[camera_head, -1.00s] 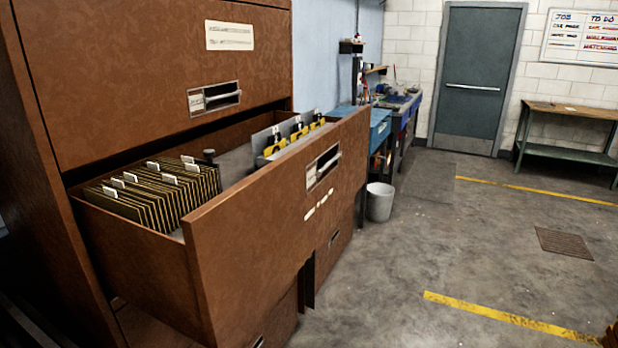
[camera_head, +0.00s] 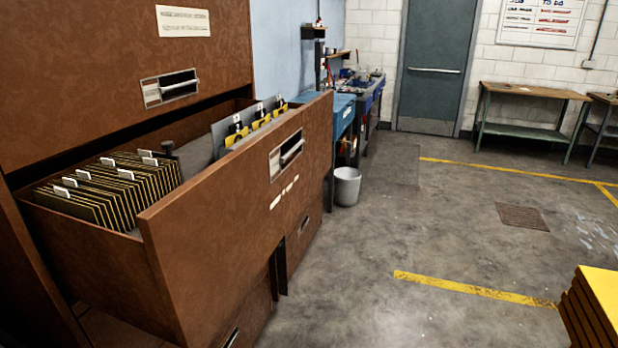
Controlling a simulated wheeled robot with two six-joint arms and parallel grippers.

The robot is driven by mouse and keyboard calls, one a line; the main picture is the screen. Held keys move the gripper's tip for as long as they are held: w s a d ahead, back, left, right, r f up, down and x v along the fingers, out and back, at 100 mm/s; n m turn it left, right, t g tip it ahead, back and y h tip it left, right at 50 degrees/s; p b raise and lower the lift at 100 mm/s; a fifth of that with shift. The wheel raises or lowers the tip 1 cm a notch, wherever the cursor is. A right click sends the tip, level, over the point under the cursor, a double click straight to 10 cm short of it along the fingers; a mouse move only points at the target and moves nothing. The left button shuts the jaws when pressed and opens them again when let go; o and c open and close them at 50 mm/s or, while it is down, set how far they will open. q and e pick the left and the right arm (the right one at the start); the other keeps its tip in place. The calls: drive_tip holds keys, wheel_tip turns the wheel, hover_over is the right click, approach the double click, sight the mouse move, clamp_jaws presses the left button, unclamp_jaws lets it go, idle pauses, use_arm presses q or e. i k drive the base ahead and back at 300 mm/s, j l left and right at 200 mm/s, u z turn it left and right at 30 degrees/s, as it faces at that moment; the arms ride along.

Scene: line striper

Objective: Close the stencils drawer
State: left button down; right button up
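A large brown cabinet (camera_head: 95,60) stands at the left. One of its drawers (camera_head: 225,215) is pulled far out toward the floor on the right. Its front carries a metal label-and-pull fitting (camera_head: 286,155) and small pale label strips. Inside are a row of dark hanging folders (camera_head: 110,190) with white tabs, and grey sheets with yellow-and-black pieces (camera_head: 258,118) toward the far end. The drawer above, with its own metal pull (camera_head: 170,87), is shut. Neither of my grippers is in view.
Below, a lower drawer front (camera_head: 303,230) shows partly. A grey bin (camera_head: 346,186) stands beyond the cabinet near a blue-topped bench. A yellow-topped stack (camera_head: 597,300) is at the lower right. The concrete floor between is clear.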

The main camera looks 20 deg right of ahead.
sight(118, 230)
drive_tip(key=i+l+u, duration=0.1)
drive_tip(key=i+l, duration=0.45)
drive_tip(key=i+l+u, duration=0.1)
drive_tip(key=i+l, duration=0.45)
drive_tip(key=l, duration=0.2)
